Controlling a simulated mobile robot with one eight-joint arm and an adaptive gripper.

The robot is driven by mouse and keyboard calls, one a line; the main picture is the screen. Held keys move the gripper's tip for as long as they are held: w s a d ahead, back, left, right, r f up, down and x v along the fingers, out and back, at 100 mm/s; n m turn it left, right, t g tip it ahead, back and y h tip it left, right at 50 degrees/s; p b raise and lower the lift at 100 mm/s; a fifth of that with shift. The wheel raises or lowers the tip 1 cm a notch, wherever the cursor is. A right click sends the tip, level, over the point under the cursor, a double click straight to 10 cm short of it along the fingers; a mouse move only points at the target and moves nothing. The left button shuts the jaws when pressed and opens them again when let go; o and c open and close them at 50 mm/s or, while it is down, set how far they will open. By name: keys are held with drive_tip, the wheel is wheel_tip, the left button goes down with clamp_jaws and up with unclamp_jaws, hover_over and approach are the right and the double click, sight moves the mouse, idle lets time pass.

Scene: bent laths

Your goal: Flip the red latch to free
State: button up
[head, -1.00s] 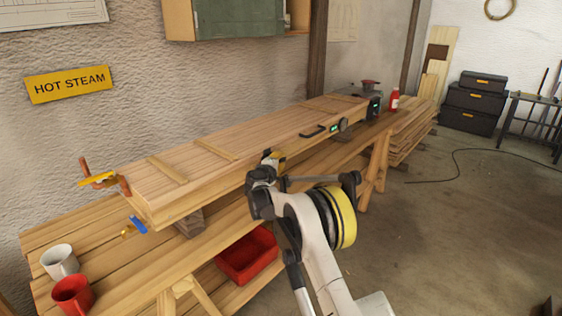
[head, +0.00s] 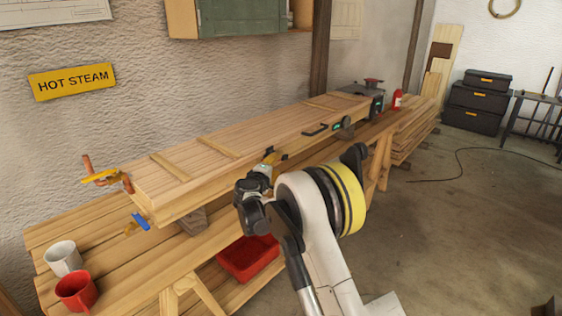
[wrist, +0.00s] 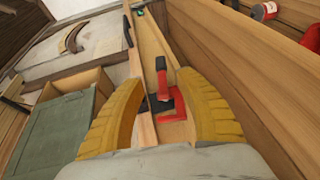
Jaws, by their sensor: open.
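The red latch (wrist: 166,104) shows in the wrist view between my two yellow fingers, on the wooden face of the long box. It has an upright red part with a dark piece at its top and a red foot. My gripper (wrist: 160,80) is open, with one finger on either side of the latch; I cannot tell whether either touches it. In the head view my gripper (head: 268,160) is at the front side of the long wooden box (head: 230,140), and the latch is not discernible there, probably hidden by my arm.
A black handle (head: 315,129) and a small green display (head: 337,126) sit farther right on the box. A red bottle (head: 397,99) stands at the far end. Two mugs (head: 64,258) stand on the bench at left, and a red bin (head: 247,260) is below.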

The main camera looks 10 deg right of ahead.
drive_tip(key=v, duration=0.3)
drive_tip(key=s+d+r+m+g+y, duration=0.1)
drive_tip(key=s+d+r+m+g, duration=0.15)
drive_tip(key=s, duration=0.55)
drive_tip(key=s+d+r+m+g+y, duration=0.1)
drive_tip(key=s+d+r+m, duration=0.2)
drive_tip(key=s, duration=0.5)
drive_tip(key=s+d+r+m+g+y, duration=0.1)
drive_tip(key=s+d+r, duration=0.1)
drive_tip(key=s+r, duration=0.45)
drive_tip(key=s+a+f+m+y, duration=0.1)
drive_tip(key=s+f, duration=0.2)
drive_tip(key=s, duration=0.6)
drive_tip(key=s+a+f+m+g+y, duration=0.1)
drive_tip(key=s+a+f+m+y, duration=0.1)
drive_tip(key=s, duration=0.8)
drive_tip(key=s+a+f+m+g+y, duration=0.1)
drive_tip(key=s+a+f+y, duration=0.1)
drive_tip(key=s, duration=0.8)
drive_tip(key=shift+f, duration=0.8)
